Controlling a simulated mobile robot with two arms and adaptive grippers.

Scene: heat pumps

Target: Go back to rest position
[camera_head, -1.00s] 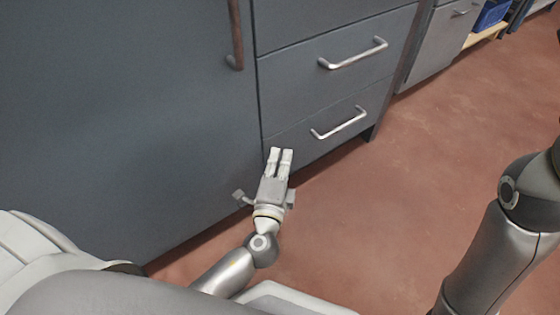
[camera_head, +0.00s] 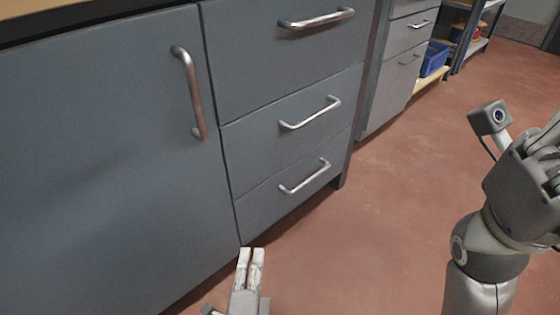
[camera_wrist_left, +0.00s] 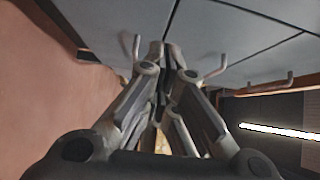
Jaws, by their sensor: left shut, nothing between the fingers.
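My left gripper (camera_head: 251,254) is at the bottom middle of the head view, low in front of the grey cabinet. Its two pale fingers are together, with nothing between them. In the left wrist view the fingers of my left gripper (camera_wrist_left: 165,60) point at the cabinet front, close together. My right gripper (camera_head: 545,150) is at the right edge of the head view, raised above the floor. Its fingertips are cut off by the frame, so I cannot tell whether it is open or shut.
The grey cabinet (camera_head: 100,170) has a door with a vertical handle (camera_head: 190,92) and drawers with metal handles (camera_head: 305,177), all shut. A blue bin (camera_head: 434,58) sits on a shelf farther back. The red-brown floor (camera_head: 390,220) is clear.

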